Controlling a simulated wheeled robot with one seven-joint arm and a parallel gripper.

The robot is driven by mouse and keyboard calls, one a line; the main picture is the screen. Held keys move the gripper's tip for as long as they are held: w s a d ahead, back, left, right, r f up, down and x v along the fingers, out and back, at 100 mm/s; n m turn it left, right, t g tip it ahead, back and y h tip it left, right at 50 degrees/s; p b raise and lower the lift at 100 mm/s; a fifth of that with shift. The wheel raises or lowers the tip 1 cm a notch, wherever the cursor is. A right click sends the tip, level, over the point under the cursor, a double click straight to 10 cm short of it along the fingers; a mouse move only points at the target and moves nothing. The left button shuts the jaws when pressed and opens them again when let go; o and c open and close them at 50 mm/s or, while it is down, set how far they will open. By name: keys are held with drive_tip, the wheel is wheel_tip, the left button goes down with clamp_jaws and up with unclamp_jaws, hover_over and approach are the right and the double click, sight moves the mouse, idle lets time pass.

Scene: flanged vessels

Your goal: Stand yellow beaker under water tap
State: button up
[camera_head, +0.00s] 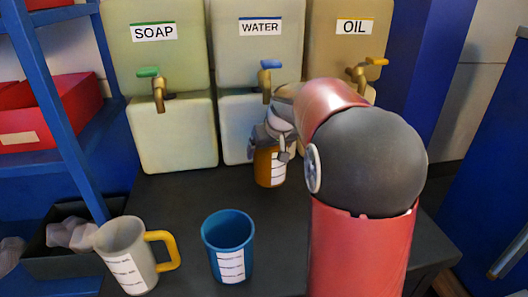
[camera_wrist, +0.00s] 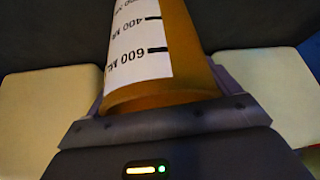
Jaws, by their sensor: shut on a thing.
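The yellow beaker (camera_head: 270,168) is upright in front of the water dispenser, partly hidden by my gripper and arm. My gripper (camera_head: 276,138) is shut on it near its upper part. In the wrist view the beaker (camera_wrist: 185,85) fills the middle, with its white measuring label facing the camera and my gripper (camera_wrist: 165,120) around it. The water tap (camera_head: 266,80), with a blue handle, is above and slightly left of the beaker. Whether the beaker touches the table (camera_head: 190,195) is hard to tell.
A blue beaker (camera_head: 228,248) and a white mug with yellow handle (camera_head: 127,257) stand at the front left. Bare table lies between them and the dispensers.

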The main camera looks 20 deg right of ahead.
drive_tip(key=shift+w, duration=1.55)
drive_tip(key=shift+s+f, duration=0.1)
drive_tip(key=shift+f, duration=1.6)
drive_tip(key=shift+f, duration=0.2)
drive_tip(key=o, duration=1.2)
drive_tip(key=shift+c, duration=0.2)
drive_tip(key=shift+s+r, duration=0.2)
drive_tip(key=shift+r, duration=0.3)
drive_tip(key=v, duration=1.1)
drive_tip(key=shift+s+r+p, duration=0.1)
drive_tip(key=shift+r+p, duration=0.05)
drive_tip(key=shift+p, duration=0.2)
